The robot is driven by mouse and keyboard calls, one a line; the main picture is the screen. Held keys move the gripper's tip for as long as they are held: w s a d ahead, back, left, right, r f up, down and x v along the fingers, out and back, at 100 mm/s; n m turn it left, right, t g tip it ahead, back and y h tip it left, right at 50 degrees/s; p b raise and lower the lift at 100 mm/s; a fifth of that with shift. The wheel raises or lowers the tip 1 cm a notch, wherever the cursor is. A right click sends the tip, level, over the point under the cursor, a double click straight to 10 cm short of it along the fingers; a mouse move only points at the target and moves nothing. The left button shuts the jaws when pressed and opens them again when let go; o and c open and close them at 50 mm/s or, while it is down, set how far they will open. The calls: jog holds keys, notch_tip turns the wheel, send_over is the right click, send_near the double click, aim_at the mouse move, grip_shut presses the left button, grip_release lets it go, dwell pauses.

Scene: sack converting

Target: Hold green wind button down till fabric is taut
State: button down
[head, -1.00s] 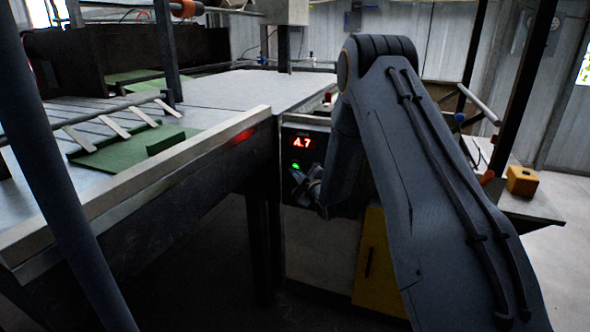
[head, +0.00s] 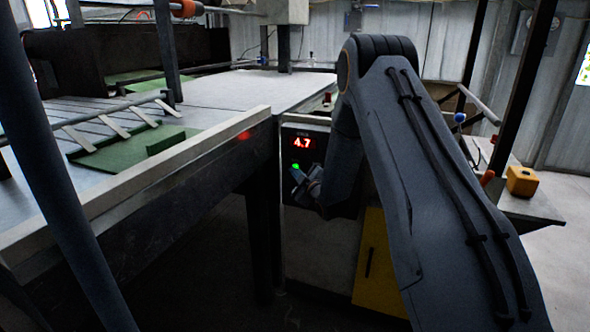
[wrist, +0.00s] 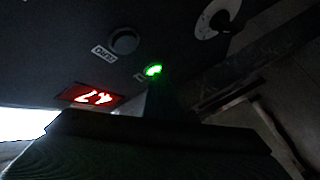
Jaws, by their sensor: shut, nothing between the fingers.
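A dark control panel (head: 318,145) on the machine's end carries a red display (head: 302,142) reading 4.7. Below it is a lit green button (head: 296,167). The wrist view shows the green light (wrist: 153,70), the tilted display (wrist: 90,97), a dark round button (wrist: 124,41) and a pale-rimmed dial (wrist: 216,17). My gripper (head: 304,180) is shut and empty, its tip just below and beside the green button. A dark finger shape reaches close to the light in the wrist view; I cannot tell if it touches or presses. A pale sheet, possibly the fabric (head: 245,88), lies on the machine bed.
A long metal rail (head: 150,190) edges the table at left, with green pieces (head: 130,152) on top. A yellow cabinet panel (head: 372,265) stands below the controls. A yellow box (head: 522,181) sits on a side table at right. Dark posts stand at both sides.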

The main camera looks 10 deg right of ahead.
jog(key=shift+s+a+p, duration=0.35)
jog(key=shift+s+a, duration=0.1)
jog(key=shift+s, duration=0.25)
jog(key=shift+s+a, duration=0.1)
jog(key=s+a+p, duration=0.1)
jog(key=s, duration=0.1)
jog(key=s+a, duration=0.1)
jog(key=s, duration=0.1)
jog(key=shift+a+p, duration=0.4)
dwell(0.6)
jog(key=s+r+m+g+h+p, duration=0.1)
jog(key=s+r+m+g, duration=0.2)
jog(key=s, duration=1.2)
jog(key=s+r+m+g+h+p, duration=0.1)
jog(key=s+m+g, duration=0.4)
jog(key=s, duration=1)
jog(key=s+r+m+g+h+p, duration=0.1)
jog(key=s+r+m+g+p, duration=0.2)
jog(key=s, duration=1.3)
notch_tip(320, 180, up, 3)
jog(key=m+g, duration=0.1)
jog(key=g, duration=0.5)
